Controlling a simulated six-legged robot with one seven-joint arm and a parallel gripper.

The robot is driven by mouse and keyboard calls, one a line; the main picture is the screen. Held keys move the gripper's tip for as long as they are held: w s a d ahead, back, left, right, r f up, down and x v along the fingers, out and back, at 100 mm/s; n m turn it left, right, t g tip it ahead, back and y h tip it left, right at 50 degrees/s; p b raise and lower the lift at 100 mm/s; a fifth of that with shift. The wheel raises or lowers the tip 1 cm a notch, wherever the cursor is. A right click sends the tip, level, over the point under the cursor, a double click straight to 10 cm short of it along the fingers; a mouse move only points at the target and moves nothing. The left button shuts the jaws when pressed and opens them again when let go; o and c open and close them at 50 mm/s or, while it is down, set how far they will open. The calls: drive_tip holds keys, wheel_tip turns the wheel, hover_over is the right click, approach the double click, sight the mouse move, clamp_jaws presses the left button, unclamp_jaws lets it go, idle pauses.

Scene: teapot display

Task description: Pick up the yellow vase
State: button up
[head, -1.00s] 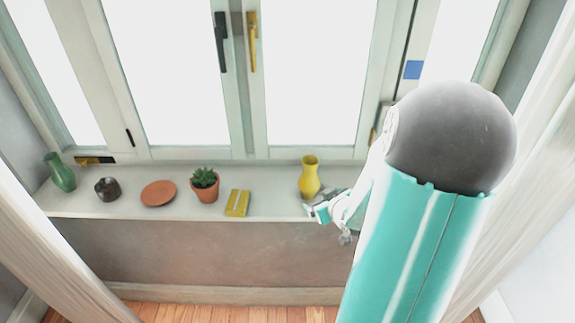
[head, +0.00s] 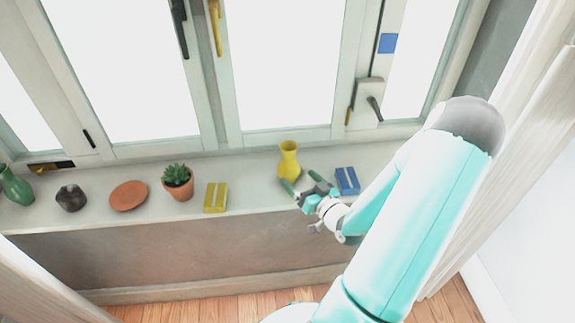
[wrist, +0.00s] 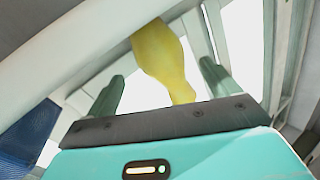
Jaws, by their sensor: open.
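The yellow vase (head: 288,160) stands upright on the window sill. My gripper (head: 300,182) is just in front of it and to its right, with its jaws open toward the vase. In the wrist view the yellow vase (wrist: 162,58) shows between the two green-grey fingers of my gripper (wrist: 160,82), with a gap on either side. The picture there is tilted, and I cannot tell whether a finger touches the vase.
The sill (head: 240,170) also holds a blue box (head: 347,181) right of my gripper, a yellow box (head: 216,197), a potted succulent (head: 177,182), a terracotta saucer (head: 128,196), a dark pot (head: 71,198) and a green vase (head: 16,186). Windows stand close behind.

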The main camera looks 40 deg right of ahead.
sight(288, 166)
drive_tip(key=w, duration=0.4)
drive_tip(key=w+d, duration=0.1)
drive_tip(key=w, duration=0.1)
drive_tip(key=shift+w, duration=0.35)
drive_tip(key=shift+a, duration=0.1)
drive_tip(key=shift+c, duration=0.5)
drive_tip(key=c, duration=1.2)
drive_tip(key=shift+o, duration=0.2)
drive_tip(key=shift+r, duration=0.3)
